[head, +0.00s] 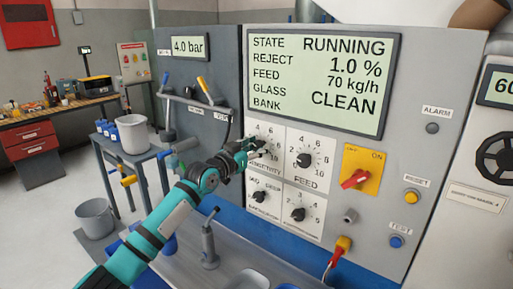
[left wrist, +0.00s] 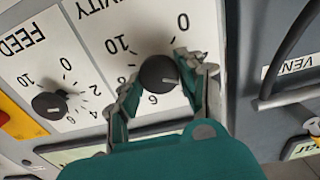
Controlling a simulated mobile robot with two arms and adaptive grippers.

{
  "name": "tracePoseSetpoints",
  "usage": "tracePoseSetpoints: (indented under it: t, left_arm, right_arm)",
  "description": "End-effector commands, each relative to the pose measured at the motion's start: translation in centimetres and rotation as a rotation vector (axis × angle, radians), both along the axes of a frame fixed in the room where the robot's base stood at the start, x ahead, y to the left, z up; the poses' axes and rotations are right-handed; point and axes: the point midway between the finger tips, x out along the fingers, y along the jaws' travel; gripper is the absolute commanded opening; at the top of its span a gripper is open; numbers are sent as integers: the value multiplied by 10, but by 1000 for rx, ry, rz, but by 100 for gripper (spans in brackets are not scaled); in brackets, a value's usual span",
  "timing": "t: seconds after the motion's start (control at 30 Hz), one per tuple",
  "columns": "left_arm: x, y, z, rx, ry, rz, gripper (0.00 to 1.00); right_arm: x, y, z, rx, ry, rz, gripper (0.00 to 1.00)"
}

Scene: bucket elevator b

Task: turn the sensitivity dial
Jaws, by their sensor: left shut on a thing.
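The sensitivity dial (left wrist: 158,73) is a dark round knob on a white scale plate, seen upside down in the left wrist view. A pale mark on its face points toward the right finger. My left gripper (left wrist: 157,72) is shut on the dial, one finger on each side. In the head view my teal left gripper (head: 253,147) reaches the panel at the SENSITIVITY plate and covers most of that dial and part of its label. My right gripper is not in view.
The FEED dial (head: 304,160) is close on the right, with two smaller dials below. A red switch (head: 355,179) on a yellow plate is further right. The display (head: 322,80) above reads RUNNING, reject 1.0 %, 70 kg/h, CLEAN. Levers (head: 205,88) stand out from the left panel.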

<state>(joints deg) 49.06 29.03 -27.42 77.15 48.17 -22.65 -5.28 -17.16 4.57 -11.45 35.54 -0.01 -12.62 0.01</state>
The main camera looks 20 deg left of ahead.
Motion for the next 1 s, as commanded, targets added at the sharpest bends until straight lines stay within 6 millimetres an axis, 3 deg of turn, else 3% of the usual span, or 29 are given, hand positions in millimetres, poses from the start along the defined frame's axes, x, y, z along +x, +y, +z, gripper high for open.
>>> tracePoseSetpoints:
  t: [0.5,1.0]
  left_arm:
    - [0,0,-2,286,-103,1,7]
    - [-1,-2,0,600,-216,0,7]
  right_arm:
    - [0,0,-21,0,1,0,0]
    - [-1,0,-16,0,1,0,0]
